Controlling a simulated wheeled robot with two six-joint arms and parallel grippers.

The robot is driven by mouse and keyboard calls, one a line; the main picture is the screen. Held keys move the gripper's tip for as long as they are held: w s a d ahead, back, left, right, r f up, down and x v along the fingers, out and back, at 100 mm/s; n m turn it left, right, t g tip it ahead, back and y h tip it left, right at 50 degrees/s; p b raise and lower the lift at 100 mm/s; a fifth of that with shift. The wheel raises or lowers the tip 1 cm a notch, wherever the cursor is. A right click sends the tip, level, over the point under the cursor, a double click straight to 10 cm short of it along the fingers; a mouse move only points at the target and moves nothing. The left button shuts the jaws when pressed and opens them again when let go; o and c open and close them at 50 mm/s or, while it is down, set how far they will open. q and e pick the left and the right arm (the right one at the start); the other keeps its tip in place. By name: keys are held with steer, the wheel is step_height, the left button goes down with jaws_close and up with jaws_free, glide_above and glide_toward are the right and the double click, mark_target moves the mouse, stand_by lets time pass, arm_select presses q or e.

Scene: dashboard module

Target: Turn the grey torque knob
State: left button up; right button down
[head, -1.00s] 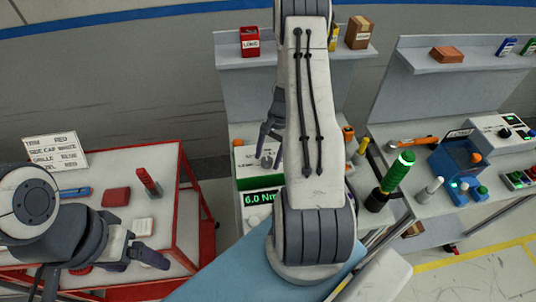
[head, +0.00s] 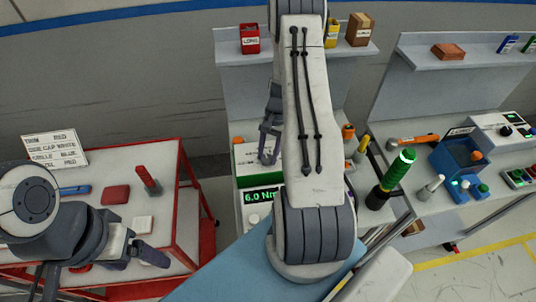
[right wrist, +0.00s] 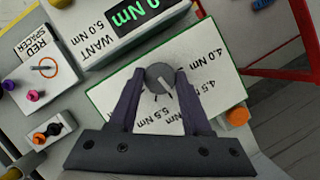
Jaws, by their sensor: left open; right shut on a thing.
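The grey torque knob (right wrist: 159,77) sits on a white dial panel (right wrist: 205,62) printed with Nm marks, 4.0, 4.5 and 5.5 among them. My right gripper (right wrist: 160,80) is shut on the knob, one finger on each side. In the head view the right gripper (head: 270,140) is over the panel and hides the knob. The green display (head: 264,196) reads 6.0 Nm. A label beside it in the right wrist view reads WANT 5.0 Nm (right wrist: 107,28). My left gripper (head: 138,250) is open and empty over the red-framed table.
The red-framed table (head: 180,200) on the left holds a red block (head: 115,194), a white block and a sign. A green-handled driver (head: 392,180) stands right of my right arm. A blue device (head: 460,155) is farther right. Shelves stand behind.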

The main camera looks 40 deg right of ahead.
steer(key=n+g+b, duration=0.1)
steer(key=n, duration=0.2)
steer(key=shift+w+n+h, duration=0.15)
steer(key=shift+n+h, duration=0.15)
steer(key=n+g+h, duration=0.1)
steer(key=n, duration=0.2)
steer(key=shift+w+a+n, duration=0.1)
steer(key=shift+a+n, duration=0.05)
steer(key=shift+n, duration=0.15)
steer(key=n+h+b, duration=0.1)
steer(key=n, duration=0.2)
steer(key=shift+a+n, duration=0.1)
steer(key=shift+n, duration=0.2)
steer(key=shift+n+g+h, duration=0.3)
steer(key=shift+n+h, duration=0.5)
steer(key=shift+n, duration=0.7)
steer(key=shift+c, duration=1.8)
jaws_free()
